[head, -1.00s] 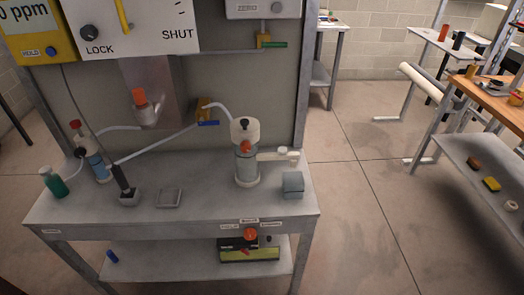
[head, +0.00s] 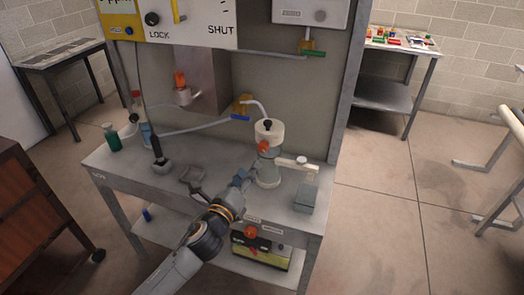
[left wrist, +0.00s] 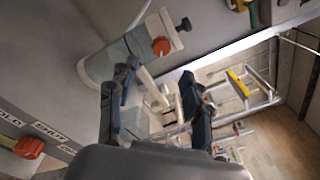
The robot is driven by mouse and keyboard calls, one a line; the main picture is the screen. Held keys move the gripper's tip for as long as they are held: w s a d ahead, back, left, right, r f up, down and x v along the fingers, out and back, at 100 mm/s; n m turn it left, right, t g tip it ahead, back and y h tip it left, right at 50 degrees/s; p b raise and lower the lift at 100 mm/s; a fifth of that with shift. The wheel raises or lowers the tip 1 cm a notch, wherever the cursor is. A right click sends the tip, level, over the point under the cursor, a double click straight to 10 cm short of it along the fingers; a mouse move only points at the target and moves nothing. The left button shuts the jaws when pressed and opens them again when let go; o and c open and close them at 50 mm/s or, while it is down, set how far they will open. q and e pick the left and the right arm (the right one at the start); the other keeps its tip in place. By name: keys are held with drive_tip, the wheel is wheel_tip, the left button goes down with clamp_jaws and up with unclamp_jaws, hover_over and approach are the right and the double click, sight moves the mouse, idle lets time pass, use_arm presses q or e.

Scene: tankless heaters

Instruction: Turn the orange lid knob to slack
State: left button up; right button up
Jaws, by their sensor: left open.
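An orange knob (head: 264,147) sits on the front of a grey-green canister (head: 268,174) with a white lid (head: 270,129), upright on the bench. The left wrist view shows this knob (left wrist: 161,46) and the canister (left wrist: 107,63) close by, appearing tilted. My left gripper (head: 240,182) is open, just left of and below the canister in the head view. In the left wrist view its two fingers (left wrist: 158,84) are apart, with the knob beyond them. No contact with the knob shows. My right gripper is not in view.
A grey block (head: 305,199) stands right of the canister. A white arm (head: 292,162) sticks out rightward from the canister.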

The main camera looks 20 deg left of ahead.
sight(262, 150)
use_arm(q)
drive_tip(key=w, duration=0.6)
drive_tip(key=w+d+p, duration=0.1)
drive_tip(key=w, duration=0.3)
drive_tip(key=shift+d, duration=0.1)
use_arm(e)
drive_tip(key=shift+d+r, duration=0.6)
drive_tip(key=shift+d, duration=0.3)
use_arm(q)
drive_tip(key=shift+s, duration=0.1)
clamp_jaws()
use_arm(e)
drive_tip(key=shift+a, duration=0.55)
